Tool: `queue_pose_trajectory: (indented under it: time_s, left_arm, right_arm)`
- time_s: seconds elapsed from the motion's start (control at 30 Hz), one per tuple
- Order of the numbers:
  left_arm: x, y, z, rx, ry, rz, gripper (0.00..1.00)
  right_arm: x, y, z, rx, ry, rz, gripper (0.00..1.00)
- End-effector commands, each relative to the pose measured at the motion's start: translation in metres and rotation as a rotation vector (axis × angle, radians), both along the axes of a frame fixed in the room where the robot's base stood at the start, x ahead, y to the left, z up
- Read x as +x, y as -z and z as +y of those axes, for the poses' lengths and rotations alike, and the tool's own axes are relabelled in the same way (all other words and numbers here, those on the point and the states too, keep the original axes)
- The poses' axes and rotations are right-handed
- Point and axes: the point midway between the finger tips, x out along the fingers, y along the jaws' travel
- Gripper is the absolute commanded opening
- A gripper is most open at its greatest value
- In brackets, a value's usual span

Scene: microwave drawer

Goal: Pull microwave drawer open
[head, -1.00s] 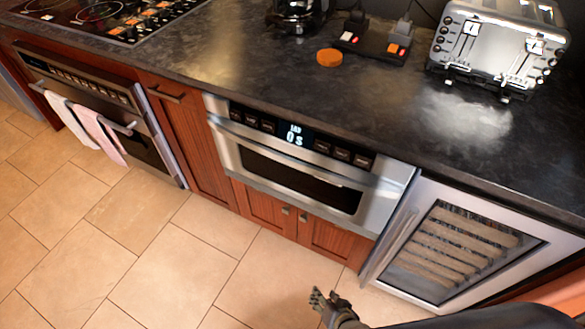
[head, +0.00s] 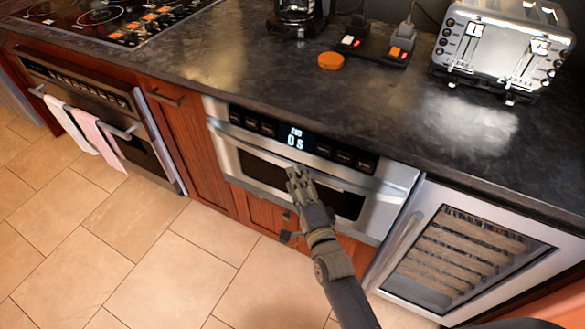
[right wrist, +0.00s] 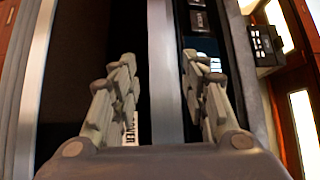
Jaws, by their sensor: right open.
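The microwave drawer (head: 393,196) is built in under the counter, with a steel front, a dark window and a lit display. It looks shut. Its long steel handle bar (head: 250,147) runs across the front below the display. My right gripper (head: 298,178) is in front of the drawer's middle, at the handle, and hides part of the window. In the right wrist view, my right gripper (right wrist: 158,62) is open, with the pale handle bar (right wrist: 164,75) running between its two fingers. I cannot tell whether a finger touches it. My left gripper is not in view.
A wine cooler (head: 465,255) is at the right, and an oven (head: 95,115) with hanging towels (head: 75,128) at the left. Wooden cabinet doors (head: 262,208) are below the drawer. A toaster (head: 505,45) and an orange disc (head: 331,61) are on the counter. The tiled floor in front is clear.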

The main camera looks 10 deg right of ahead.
Motion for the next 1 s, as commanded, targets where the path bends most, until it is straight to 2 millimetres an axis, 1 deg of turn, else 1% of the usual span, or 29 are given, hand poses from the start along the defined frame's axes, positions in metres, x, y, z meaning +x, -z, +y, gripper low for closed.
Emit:
queue_pose_trajectory:
  time_s: [0.03,0.1,0.2,0.3,0.43,0.67,0.7,0.77,0.8,0.83,0.87,1.0]
  left_arm:
    - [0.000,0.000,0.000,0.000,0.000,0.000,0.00]
    - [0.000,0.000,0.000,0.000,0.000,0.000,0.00]
    - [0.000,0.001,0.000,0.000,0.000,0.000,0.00]
    - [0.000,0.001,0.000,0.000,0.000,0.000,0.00]
    - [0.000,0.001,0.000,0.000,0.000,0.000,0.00]
    - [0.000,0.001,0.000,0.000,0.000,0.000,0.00]
    - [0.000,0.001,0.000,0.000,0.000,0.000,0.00]
    - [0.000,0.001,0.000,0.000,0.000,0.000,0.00]
    - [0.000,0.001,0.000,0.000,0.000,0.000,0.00]
    - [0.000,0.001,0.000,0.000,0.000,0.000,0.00]
    - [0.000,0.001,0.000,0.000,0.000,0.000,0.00]
    - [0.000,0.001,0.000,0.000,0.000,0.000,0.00]
  right_arm:
    - [0.011,-0.001,0.002,0.000,0.000,-0.001,0.42]
    - [0.022,-0.001,0.005,-0.001,-0.001,0.000,0.42]
    - [0.034,0.000,0.007,-0.001,-0.001,0.001,0.42]
    - [0.042,0.001,0.008,-0.001,0.000,0.001,0.42]
    - [0.046,0.001,0.009,-0.001,0.000,0.002,0.42]
    - [0.046,0.001,0.009,-0.002,0.000,0.002,0.42]
    - [0.046,0.001,0.009,-0.002,0.000,0.002,0.33]
    - [0.046,0.001,0.009,-0.002,0.000,0.002,0.19]
    - [0.046,0.001,0.009,-0.002,0.000,0.002,0.10]
    - [0.046,0.001,0.009,-0.002,0.000,0.002,0.03]
    - [0.046,0.001,0.009,-0.002,0.000,0.002,0.00]
    - [0.046,0.001,0.009,-0.002,0.000,0.002,0.00]
